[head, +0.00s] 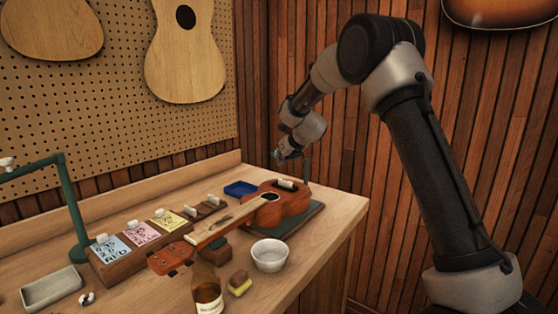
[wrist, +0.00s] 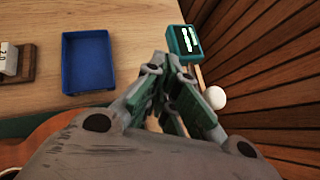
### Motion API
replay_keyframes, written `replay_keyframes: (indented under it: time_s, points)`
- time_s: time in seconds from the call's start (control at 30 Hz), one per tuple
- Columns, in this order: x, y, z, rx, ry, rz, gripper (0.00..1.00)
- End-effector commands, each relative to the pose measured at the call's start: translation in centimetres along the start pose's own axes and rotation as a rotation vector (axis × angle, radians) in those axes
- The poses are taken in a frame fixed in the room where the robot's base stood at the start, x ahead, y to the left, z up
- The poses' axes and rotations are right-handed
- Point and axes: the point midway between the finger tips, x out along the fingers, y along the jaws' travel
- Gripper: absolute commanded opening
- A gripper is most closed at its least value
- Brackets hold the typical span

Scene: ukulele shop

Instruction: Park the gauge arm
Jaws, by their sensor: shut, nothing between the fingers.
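A teal gauge box (wrist: 184,42) with a white-marked dark face stands near the bench's right edge in the wrist view. A round white knob (wrist: 215,98) is just right of my gripper, against the wood wall; I cannot tell what it is fixed to. My gripper (wrist: 172,68) is shut and empty, its fingertips just short of the gauge box. In the head view my gripper (head: 283,157) hangs above the bench's far right end, behind the ukulele (head: 272,208). My fingers hide part of the space between box and knob.
A blue tray (head: 240,188) lies left of my gripper. The ukulele rests on a green mat (head: 310,213). A white bowl (head: 269,254), a bottle (head: 207,290) and a card block (head: 130,262) stand nearer. A green post with a bent arm (head: 68,195) is at left. The plank wall is close.

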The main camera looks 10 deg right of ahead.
Motion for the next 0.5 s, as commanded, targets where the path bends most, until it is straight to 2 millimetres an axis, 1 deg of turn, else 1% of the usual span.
replay_keyframes:
  time_s: [0.03,0.3,0.4,0.5]
  points:
    - [-1.0,0.0,0.1,0.0,-0.002,0.0,0.0]
    - [-6.8,0.0,0.1,-0.001,-0.002,0.0,0.0]
    - [-8.5,0.1,0.0,0.0,-0.001,0.001,0.0]
    - [-9.6,0.1,0.0,0.0,0.0,0.001,0.0]
